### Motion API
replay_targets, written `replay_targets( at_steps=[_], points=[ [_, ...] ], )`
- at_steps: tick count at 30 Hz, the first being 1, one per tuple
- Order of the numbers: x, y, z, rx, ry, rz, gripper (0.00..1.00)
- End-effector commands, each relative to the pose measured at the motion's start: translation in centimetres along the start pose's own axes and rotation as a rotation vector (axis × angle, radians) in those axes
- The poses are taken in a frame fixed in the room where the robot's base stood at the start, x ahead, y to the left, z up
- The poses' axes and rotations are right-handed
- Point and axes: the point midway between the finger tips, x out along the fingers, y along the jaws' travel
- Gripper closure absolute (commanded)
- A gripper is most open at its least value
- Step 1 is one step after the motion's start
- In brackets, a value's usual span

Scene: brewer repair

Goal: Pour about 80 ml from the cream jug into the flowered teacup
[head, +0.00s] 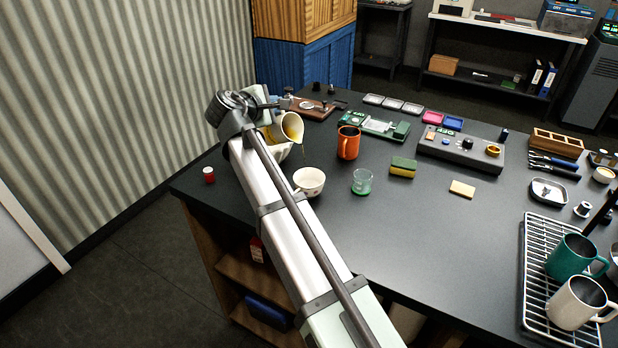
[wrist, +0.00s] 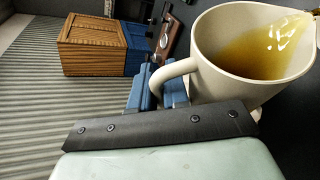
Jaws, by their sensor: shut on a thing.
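The cream jug (head: 290,128) is held tilted above the table, its mouth to the right, with amber liquid at its lip. A thin amber stream falls from the lip; where it lands is not clear. In the wrist view the jug (wrist: 225,75) has amber liquid up to its spout. My gripper (wrist: 160,88) is shut on the jug's handle; in the head view my arm largely hides it. A white cup (head: 310,185) with faint marks, perhaps the flowered teacup, stands upright below and slightly right of the jug. Its contents cannot be made out.
A white bowl-like vessel (head: 281,153) is partly hidden under the jug. An orange mug (head: 348,142), a green glass (head: 362,182) and a sponge (head: 403,167) stand to the right. A small red-and-white item (head: 209,175) is at the left edge. The front middle tabletop is clear.

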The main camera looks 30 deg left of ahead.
Motion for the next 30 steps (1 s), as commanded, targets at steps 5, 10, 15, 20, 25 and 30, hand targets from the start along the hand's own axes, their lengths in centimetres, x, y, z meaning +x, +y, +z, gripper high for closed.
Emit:
replay_targets(
  at_steps=[5,10,15,20,25,30],
  points=[
    [-0.14,0.14,0.28,0.023,0.004,0.010,1.00],
    [-0.15,0.19,0.31,0.028,0.006,0.013,1.00],
    [-0.19,0.22,0.38,0.034,0.007,0.015,1.00],
    [-0.22,0.24,0.44,0.040,0.008,0.018,1.00],
    [-0.25,0.27,0.49,0.046,0.009,0.020,1.00],
    [-0.30,0.30,0.60,0.054,0.011,0.023,1.00]
  ],
)
